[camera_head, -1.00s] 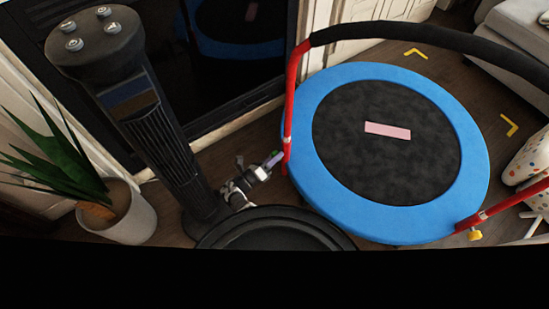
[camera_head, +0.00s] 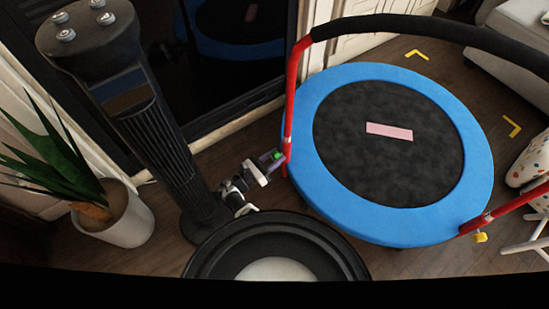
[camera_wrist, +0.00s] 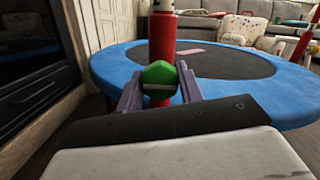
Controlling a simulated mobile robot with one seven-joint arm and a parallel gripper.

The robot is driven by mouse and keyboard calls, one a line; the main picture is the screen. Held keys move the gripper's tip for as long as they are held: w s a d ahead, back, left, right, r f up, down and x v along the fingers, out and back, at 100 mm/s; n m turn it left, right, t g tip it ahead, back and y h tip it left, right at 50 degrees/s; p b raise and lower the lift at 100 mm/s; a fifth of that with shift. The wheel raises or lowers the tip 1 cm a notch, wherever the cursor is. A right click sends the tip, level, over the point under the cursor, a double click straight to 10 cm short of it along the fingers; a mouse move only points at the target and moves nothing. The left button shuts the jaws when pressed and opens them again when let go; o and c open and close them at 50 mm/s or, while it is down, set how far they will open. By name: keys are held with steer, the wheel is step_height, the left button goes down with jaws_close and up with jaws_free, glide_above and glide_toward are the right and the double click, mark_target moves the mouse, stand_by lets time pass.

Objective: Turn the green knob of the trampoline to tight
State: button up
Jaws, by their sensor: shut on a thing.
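The trampoline has a blue padded rim (camera_head: 354,220) and a black mat. Its green knob (camera_wrist: 159,75) sits low on the red handle post (camera_wrist: 162,38), in the middle of the wrist view. The knob shows small in the head view (camera_head: 277,155). My gripper (camera_wrist: 159,92) is shut on the green knob, with one purple finger on each side of it. In the head view my gripper (camera_head: 272,160) is beside the post, left of the rim. The knob's far side is hidden.
A yellow knob (camera_head: 480,237) is on the red post at the right. A pink strip (camera_head: 389,131) lies on the mat. A potted plant (camera_head: 125,215) stands at the left. A dark glass-fronted unit (camera_wrist: 30,60) and pale wall are close on the left.

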stand_by(0.4)
steer(key=o, duration=1)
step_height(320, 180, up, 20)
steer(key=p, duration=1.4)
steer(key=shift+s, duration=0.1)
